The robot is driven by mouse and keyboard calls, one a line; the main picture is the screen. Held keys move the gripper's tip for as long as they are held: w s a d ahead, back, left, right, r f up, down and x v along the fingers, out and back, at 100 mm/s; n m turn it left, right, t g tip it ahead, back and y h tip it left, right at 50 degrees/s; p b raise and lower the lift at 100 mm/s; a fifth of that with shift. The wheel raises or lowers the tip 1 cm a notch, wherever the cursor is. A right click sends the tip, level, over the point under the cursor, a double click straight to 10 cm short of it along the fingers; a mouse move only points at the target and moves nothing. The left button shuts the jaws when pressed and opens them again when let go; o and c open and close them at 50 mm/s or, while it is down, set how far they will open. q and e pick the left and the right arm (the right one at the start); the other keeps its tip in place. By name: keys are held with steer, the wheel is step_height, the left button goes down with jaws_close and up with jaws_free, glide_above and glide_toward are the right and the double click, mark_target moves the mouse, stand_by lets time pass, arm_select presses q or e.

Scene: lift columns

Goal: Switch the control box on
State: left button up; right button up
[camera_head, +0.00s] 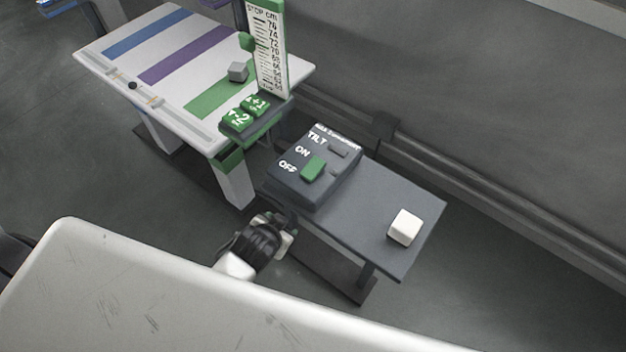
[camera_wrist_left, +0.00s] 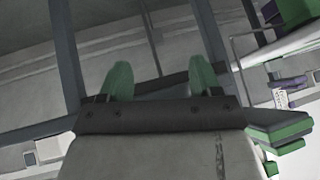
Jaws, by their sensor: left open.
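The dark control box (camera_head: 286,183) sits on the left part of a small dark grey table. Its sloped top has the labels TILT, ON and OFF and a green switch (camera_head: 313,167) beside ON and OFF. I cannot tell which way the switch is set. My left gripper (camera_head: 282,229) is below and in front of the box, near the table's left front edge, apart from the switch. In the left wrist view its two green fingertips (camera_wrist_left: 160,80) stand apart with nothing between them. My right gripper is not in view.
A white block (camera_head: 405,227) lies on the right of the dark table (camera_head: 365,215). A striped white table (camera_head: 190,45) at the back left carries a grey cube (camera_head: 237,72), green buttons (camera_head: 246,112) and an upright scale (camera_head: 269,45). A white surface (camera_head: 150,290) fills the lower foreground.

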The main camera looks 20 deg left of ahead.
arm_select(q)
steer(key=r+t+b, duration=0.1)
steer(key=r, duration=0.2)
steer(key=w+d+r+t, duration=0.1)
steer(key=r, duration=0.3)
steer(key=w+r+b, duration=0.1)
steer(key=r, duration=0.2)
steer(key=shift+w+d+r+t+b, duration=0.1)
steer(key=shift+d+r+t+b, duration=0.1)
steer(key=shift+t+b, duration=0.2)
steer(key=w+d+r+m+t+h, duration=0.3)
steer(key=w+d+r+m+t, duration=0.1)
steer(key=r, duration=0.4)
steer(key=w+d+r+m+t+h, duration=0.3)
steer(key=w+d+r+t, duration=0.15)
steer(key=r, duration=0.45)
steer(key=s+d+r+m+g+h, duration=0.25)
steer(key=d+r+m+h, duration=0.35)
steer(key=m+h, duration=0.4)
steer(key=s+d+m+g+h, duration=0.2)
steer(key=d+m+g+h, duration=0.3)
steer(key=m+g, duration=0.2)
steer(key=m+g+y, duration=1)
steer(key=m+y, duration=0.2)
steer(key=y, duration=0.9)
glide_above(309, 172)
step_height(309, 172, down, 13)
step_height(309, 172, down, 10)
steer(key=shift+f, duration=0.1)
